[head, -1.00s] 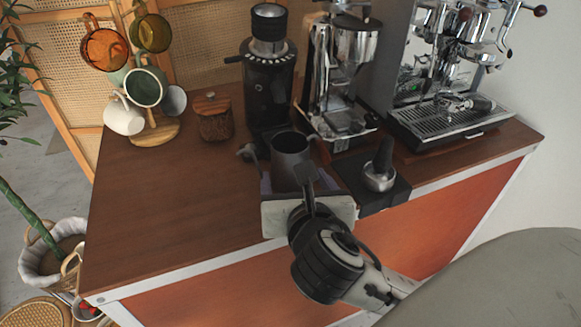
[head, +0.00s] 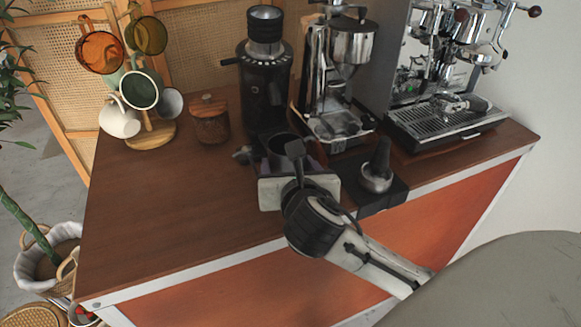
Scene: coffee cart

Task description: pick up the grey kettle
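The grey kettle (head: 279,141) stands on the brown counter in front of the black grinder. Only its open top and upper wall show in the head view; my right gripper hides the rest. My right gripper (head: 284,165) reaches in from the front at the kettle, with its pale palm block just in front of it. Parts of its fingers show low beside the kettle, but their tips are hidden, so I cannot tell whether they are apart from it or pressing on it. My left gripper is out of view.
Close behind stand the black grinder (head: 265,85) and a chrome machine (head: 345,75). A tamper (head: 377,170) on a dark mat is to the right. A lidded jar (head: 210,120) and a mug tree (head: 152,133) stand left. The left counter (head: 165,210) is clear.

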